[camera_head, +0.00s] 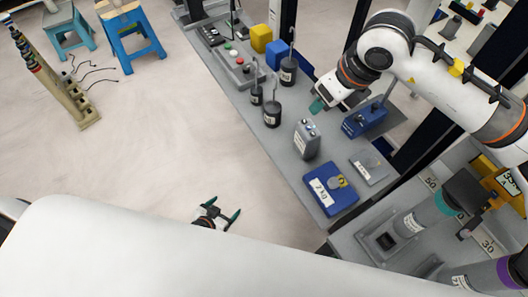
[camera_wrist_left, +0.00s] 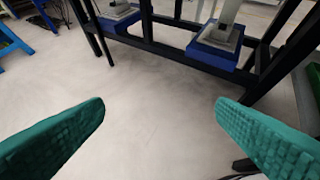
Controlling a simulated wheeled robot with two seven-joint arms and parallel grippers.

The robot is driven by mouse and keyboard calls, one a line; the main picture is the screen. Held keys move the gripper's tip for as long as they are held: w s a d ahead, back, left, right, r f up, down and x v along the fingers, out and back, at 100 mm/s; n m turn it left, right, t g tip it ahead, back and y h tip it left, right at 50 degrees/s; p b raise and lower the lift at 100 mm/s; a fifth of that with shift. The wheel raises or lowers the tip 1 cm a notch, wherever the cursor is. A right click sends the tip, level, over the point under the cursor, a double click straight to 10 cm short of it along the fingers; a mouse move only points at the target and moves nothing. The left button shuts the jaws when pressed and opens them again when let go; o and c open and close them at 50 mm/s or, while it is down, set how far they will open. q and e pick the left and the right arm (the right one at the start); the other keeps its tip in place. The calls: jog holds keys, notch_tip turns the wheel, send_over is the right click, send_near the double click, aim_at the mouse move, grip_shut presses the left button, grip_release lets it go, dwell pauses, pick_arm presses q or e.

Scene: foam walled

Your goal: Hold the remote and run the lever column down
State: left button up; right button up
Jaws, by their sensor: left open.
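My left gripper (camera_head: 217,213) hangs low over the bare floor, left of the grey workbench, its teal fingers spread and empty. In the left wrist view the fingers (camera_wrist_left: 160,125) stand wide apart with only floor between them. My right gripper (camera_head: 322,104) is above the workbench, near a blue labelled box; one teal fingertip shows clearly. I cannot single out the remote; a small grey box (camera_head: 307,139) with knobs on top stands on the bench.
The grey workbench (camera_head: 268,150) carries dark hooked weights (camera_head: 272,113), a blue 2 kg box (camera_head: 331,190) and a button panel (camera_head: 236,68). Blue stools (camera_head: 132,42) and a beige post (camera_head: 55,85) stand left. In the wrist view a dark frame (camera_wrist_left: 170,48) crosses ahead. Open floor lies between.

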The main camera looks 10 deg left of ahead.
pick_arm(q)
jog(key=w+d+r+m+t+h, duration=0.1)
jog(key=w+d+r+t+h, duration=0.1)
jog(key=w+r, duration=0.35)
jog(key=w+d+r+m+t+h, duration=0.1)
jog(key=w+d+r+h, duration=0.15)
jog(key=r, duration=0.55)
jog(key=m+g+h, duration=0.2)
jog(key=m+h, duration=0.3)
jog(key=h, duration=0.2)
send_near(300, 140)
jog(key=d, duration=0.1)
jog(key=x, duration=1.1)
jog(key=shift+w, duration=0.35)
jog(key=shift+a, duration=0.1)
jog(key=c, duration=1)
jog(key=shift+c, duration=0.7)
pick_arm(e)
grip_shut()
